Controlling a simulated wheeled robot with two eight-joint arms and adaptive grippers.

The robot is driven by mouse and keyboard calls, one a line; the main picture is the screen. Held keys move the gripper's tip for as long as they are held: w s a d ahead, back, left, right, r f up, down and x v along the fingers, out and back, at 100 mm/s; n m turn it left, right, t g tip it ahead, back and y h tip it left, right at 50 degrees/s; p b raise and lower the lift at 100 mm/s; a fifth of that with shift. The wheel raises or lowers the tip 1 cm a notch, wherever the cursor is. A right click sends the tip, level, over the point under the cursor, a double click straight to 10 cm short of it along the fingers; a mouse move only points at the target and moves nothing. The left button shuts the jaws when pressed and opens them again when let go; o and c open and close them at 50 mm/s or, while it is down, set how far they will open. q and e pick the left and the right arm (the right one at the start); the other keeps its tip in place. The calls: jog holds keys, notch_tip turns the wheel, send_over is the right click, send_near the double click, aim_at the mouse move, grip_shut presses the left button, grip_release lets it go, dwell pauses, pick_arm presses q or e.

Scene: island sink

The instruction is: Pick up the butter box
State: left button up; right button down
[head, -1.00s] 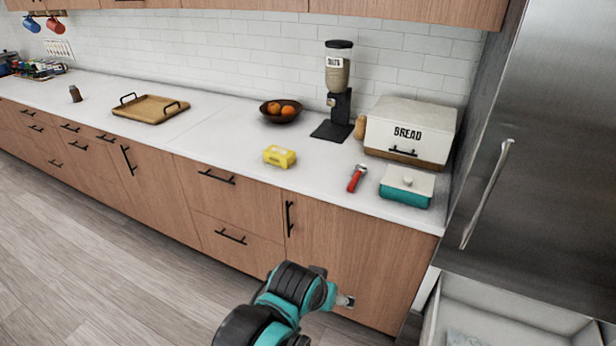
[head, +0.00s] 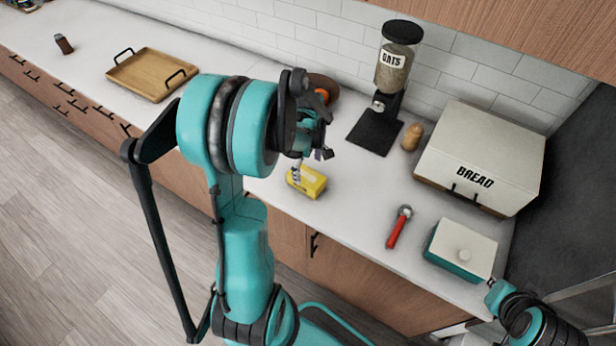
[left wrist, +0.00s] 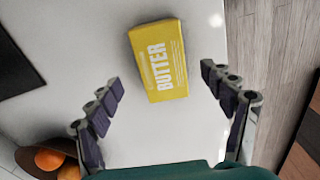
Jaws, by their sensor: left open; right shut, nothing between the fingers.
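The yellow butter box (head: 308,183) lies on the white counter near its front edge. In the left wrist view the butter box (left wrist: 159,62) shows its "BUTTER" label, ahead of and between the spread fingers. My left gripper (head: 311,163) is open and empty, just above the box; its fingers hide a little of the box in the head view. In the left wrist view both fingers stand apart from the box. My right gripper (head: 491,285) is at the lower right by the teal butter dish, shut and empty.
The white-lidded teal dish (head: 462,252) and a red-handled tool (head: 398,228) lie right of the box. Behind stand an oats dispenser (head: 390,90), a brown shaker (head: 412,137) and a bread box (head: 484,155). The fruit bowl (left wrist: 40,162) is partly hidden. A wooden tray (head: 150,75) lies left.

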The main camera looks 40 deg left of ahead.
aim_at(307, 176)
pick_arm(q)
jog(key=f, duration=0.2)
jog(key=f+b, duration=0.1)
jog(key=f, duration=0.2)
jog(key=shift+s+a+f, duration=0.1)
jog(key=shift+a+f, duration=0.1)
jog(key=shift+f, duration=0.05)
jog(key=c, duration=1.5)
